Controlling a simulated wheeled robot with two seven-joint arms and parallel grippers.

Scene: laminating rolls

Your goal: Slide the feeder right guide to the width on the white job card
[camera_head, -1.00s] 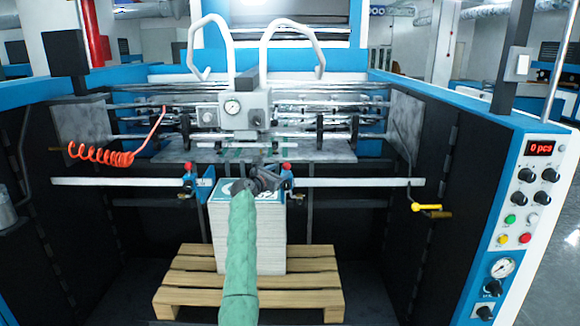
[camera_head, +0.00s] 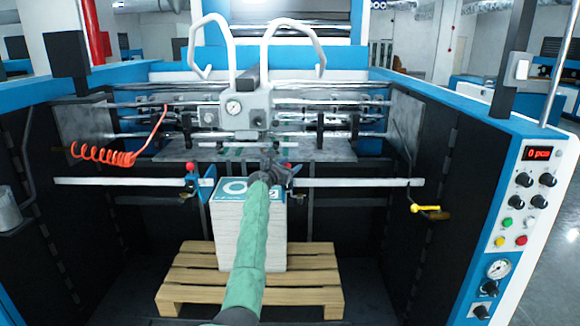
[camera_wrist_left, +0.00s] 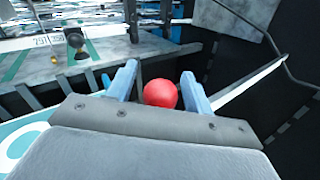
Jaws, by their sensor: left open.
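My left gripper (camera_head: 277,171) is at the pale cross rail (camera_head: 360,182), above the right part of the paper stack. In the left wrist view its open fingers (camera_wrist_left: 160,85) stand on either side of a red ball knob (camera_wrist_left: 160,94), which looks like the right guide's knob. Whether they touch it I cannot tell. In the head view the gripper and forearm hide most of the right guide. The left guide, a blue plate (camera_head: 207,187) with a red knob (camera_head: 190,167), sits on the rail to the left. I cannot make out the white job card. My right gripper is not in view.
The paper stack (camera_head: 232,235) stands on a wooden pallet (camera_head: 190,290) below the rail. A small label reading about 297 (camera_wrist_left: 42,41) shows on the board. A yellow-handled crank (camera_head: 425,208) is at the right wall. The rail is clear to the right.

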